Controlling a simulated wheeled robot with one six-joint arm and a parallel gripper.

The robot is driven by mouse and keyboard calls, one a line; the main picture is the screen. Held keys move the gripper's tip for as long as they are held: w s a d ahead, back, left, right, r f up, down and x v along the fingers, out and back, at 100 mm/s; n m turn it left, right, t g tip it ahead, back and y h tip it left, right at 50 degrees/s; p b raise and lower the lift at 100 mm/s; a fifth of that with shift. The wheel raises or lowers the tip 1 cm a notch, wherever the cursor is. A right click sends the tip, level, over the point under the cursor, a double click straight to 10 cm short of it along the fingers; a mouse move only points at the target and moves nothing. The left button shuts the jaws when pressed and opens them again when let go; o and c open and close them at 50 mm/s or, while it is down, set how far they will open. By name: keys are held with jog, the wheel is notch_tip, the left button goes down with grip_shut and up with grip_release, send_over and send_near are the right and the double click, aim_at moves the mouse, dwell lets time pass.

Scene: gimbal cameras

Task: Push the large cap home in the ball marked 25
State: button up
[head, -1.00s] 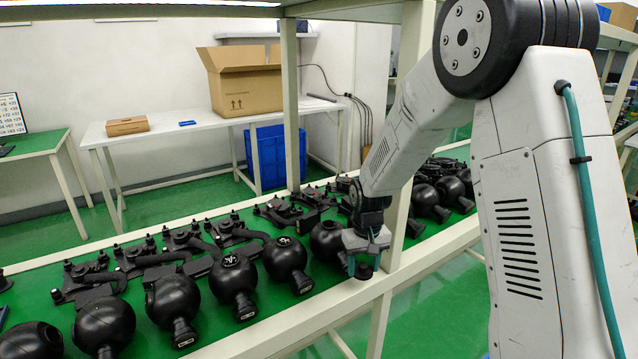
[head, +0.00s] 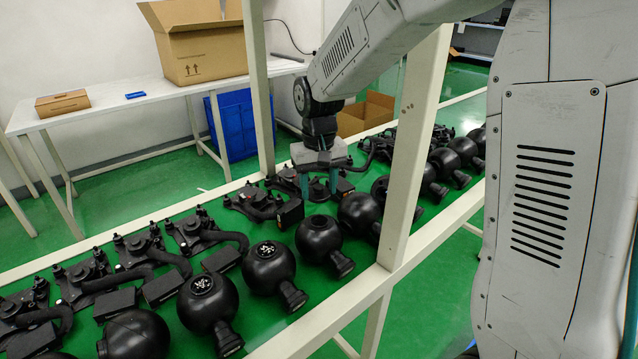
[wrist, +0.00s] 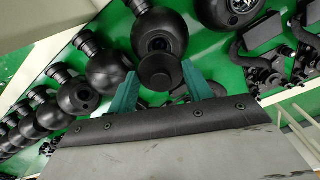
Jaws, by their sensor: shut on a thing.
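My gripper (head: 319,186) hangs over the far side of the row of black balls, its teal fingers pointing down. In the wrist view, the fingers (wrist: 162,90) are shut on a round black cap (wrist: 160,74); in the head view the cap is not clear. Just beyond the cap in the wrist view is a black ball (wrist: 150,22) with a dark opening partly behind the cap; cap and ball look apart, but the gap is hard to judge. No number 25 is readable on any ball, so I cannot tell which ball is marked so.
Several other balls with necks line the green bench, among them two with white-patterned tops (head: 268,266) (head: 201,302). Black bracket arms (head: 195,235) lie behind them. A pale upright post (head: 415,140) stands to the right of my gripper. A white table (head: 110,108) is behind.

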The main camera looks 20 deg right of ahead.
aim_at(319, 221)
jog(key=shift+s, duration=0.1)
jog(key=shift+f, duration=2.9)
jog(key=shift+f, duration=0.8)
jog(key=o, duration=1)
notch_tip(319, 221, up, 8)
jog(key=shift+f, duration=0.1)
